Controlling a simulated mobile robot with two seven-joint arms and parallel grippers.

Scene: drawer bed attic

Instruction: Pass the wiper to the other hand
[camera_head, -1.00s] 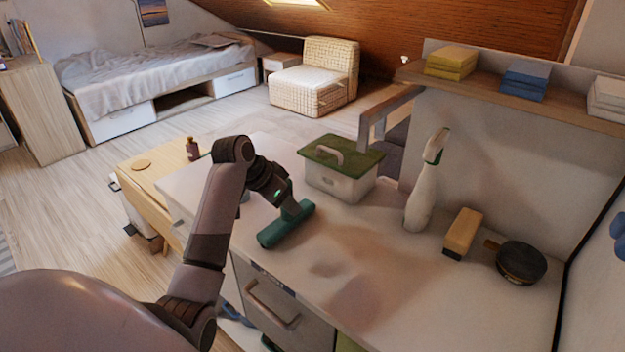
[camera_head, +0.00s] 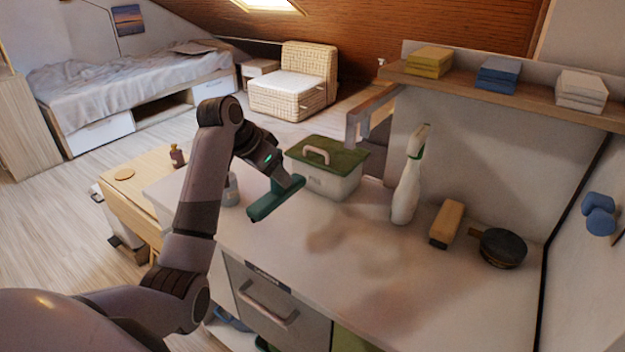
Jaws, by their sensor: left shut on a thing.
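The wiper (camera_head: 275,198) is dark green with a wide bar-shaped head. My left gripper (camera_head: 278,176) is shut on it and holds it over the left part of the white countertop (camera_head: 370,265), in front of the lidded box. The wiper's head points down and slants up to the right. The gripper's fingers and the grasped part of the wiper are small and partly hidden by my left arm. My right gripper does not show in this view.
A box with a green lid (camera_head: 327,165) stands just behind the wiper. A spray bottle (camera_head: 407,185), a yellow-and-black brush or sponge (camera_head: 447,222) and a round dark brush (camera_head: 502,248) stand to the right. The counter's front middle is clear, with brownish smudges.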

